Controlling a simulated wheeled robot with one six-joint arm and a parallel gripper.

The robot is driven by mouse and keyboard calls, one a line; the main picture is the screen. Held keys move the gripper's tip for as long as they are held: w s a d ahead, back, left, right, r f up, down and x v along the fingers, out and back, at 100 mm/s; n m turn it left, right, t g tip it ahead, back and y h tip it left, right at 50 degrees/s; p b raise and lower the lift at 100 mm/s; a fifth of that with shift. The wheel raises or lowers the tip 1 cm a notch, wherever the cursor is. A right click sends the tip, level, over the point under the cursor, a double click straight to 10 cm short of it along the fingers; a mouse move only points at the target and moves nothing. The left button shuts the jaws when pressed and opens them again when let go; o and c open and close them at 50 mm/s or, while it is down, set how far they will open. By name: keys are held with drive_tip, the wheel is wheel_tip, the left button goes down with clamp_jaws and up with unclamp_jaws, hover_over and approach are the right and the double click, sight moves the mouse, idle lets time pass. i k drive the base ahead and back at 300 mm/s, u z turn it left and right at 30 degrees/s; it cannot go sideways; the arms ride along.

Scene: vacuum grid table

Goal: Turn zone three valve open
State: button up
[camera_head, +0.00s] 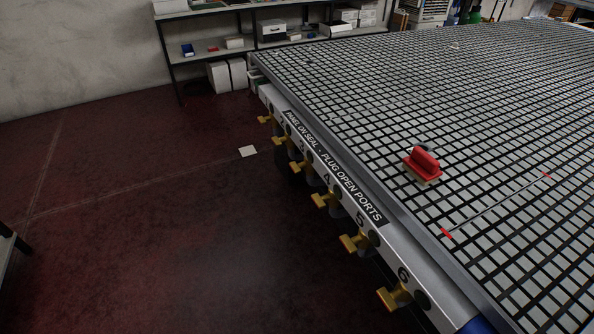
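The grid table (440,290) has a row of several yellow valve handles along its near left side, with numbers above them. The zone three valve (300,167) is a small yellow handle below the number 3, about midway along the row. It sticks out from the table's side, and its turned position is too small to tell. The zone four valve (326,200) sits nearer to me, and the zone two valve (279,141) sits farther away. My gripper is not in view.
The zone five (354,242) and zone six (395,297) handles also stick out nearer to me. A red-handled block (424,163) and a thin rod with red ends (495,205) lie on the grid. A shelf (205,53) stands behind. The floor (150,230) left of the table is mostly clear.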

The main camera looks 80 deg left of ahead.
sight(295, 167)
drive_tip(key=z, duration=1.5)
drive_tip(key=i, duration=0.65)
drive_tip(key=u, duration=4.35)
drive_tip(key=i, duration=0.45)
drive_tip(key=z, duration=0.15)
drive_tip(key=k, duration=0.35)
drive_tip(key=u, duration=1.1)
drive_tip(key=i, duration=0.65)
drive_tip(key=u, duration=0.15)
